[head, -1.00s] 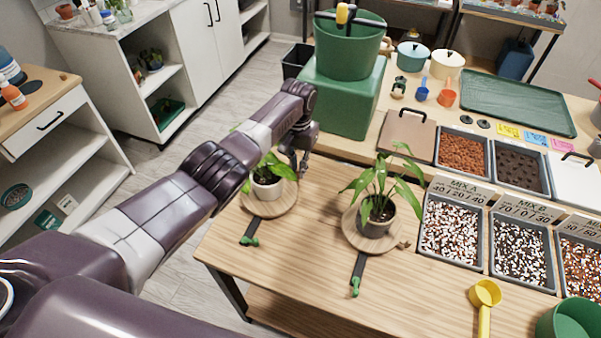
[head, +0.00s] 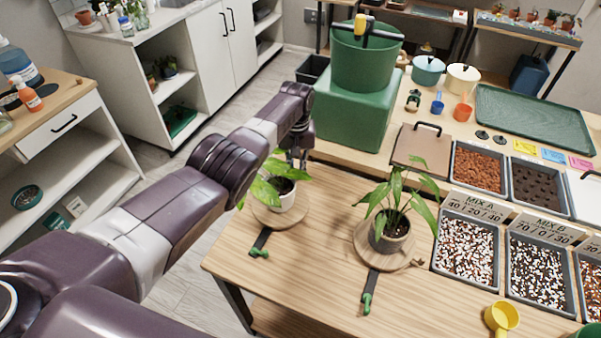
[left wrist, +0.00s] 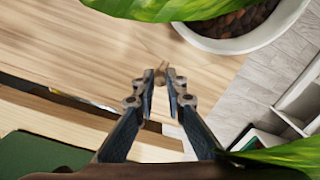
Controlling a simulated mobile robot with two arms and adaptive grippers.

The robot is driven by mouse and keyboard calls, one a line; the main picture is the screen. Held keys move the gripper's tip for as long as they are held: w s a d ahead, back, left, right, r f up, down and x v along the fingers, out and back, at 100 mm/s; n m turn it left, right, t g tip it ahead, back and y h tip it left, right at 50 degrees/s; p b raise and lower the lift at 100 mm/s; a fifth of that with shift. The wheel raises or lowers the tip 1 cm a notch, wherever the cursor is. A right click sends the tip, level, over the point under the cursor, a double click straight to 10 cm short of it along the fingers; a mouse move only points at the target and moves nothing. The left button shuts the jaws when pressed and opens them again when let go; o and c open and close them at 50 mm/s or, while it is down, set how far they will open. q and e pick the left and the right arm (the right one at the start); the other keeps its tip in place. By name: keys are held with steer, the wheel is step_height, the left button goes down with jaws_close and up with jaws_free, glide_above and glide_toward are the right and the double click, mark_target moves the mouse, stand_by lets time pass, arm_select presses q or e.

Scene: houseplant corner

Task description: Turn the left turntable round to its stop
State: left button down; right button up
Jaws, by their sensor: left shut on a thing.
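The left turntable (head: 284,218) is a round wooden disc on the bench, bearing a white pot (head: 283,194) with a leafy plant; both pot and leaves (left wrist: 230,28) show in the left wrist view. My left gripper (left wrist: 166,88) is shut on a small wooden knob (left wrist: 162,68), seen between its fingertips. In the head view my left gripper (head: 299,158) is at the turntable's far side, behind the plant, and leaves partly hide that edge. A black strip with a green lever (head: 260,252) lies at the turntable's near side. My right gripper is not in view.
A second turntable (head: 371,258) with a taller potted plant (head: 392,226) and its own knob (head: 418,263) stands to the right. A green block (head: 349,112) carrying a green bucket (head: 364,58) is behind the gripper. Mix trays line the right.

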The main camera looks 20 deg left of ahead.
arm_select(q)
steer(key=shift+a+n, duration=1.05)
steer(key=shift+n, duration=0.15)
steer(key=shift+s+a+n+p, duration=0.2)
steer(key=shift+a+n+p, duration=0.55)
steer(key=shift+a+n, duration=0.4)
steer(key=shift+s+a+n+p, duration=0.3)
steer(key=shift+a+n+p, duration=0.4)
steer(key=shift+n, duration=0.15)
steer(key=shift+s+a+n+p, duration=0.3)
steer(key=shift+a+n+p, duration=0.35)
steer(key=shift+n, duration=0.15)
steer(key=shift+s+a+p, duration=0.4)
steer(key=shift+a+p, duration=0.15)
steer(key=shift+p, duration=0.1)
steer(key=shift+f, duration=0.1)
steer(key=c, duration=2.2)
jaws_free()
steer(key=shift+c, duration=0.2)
steer(key=shift+r, duration=0.2)
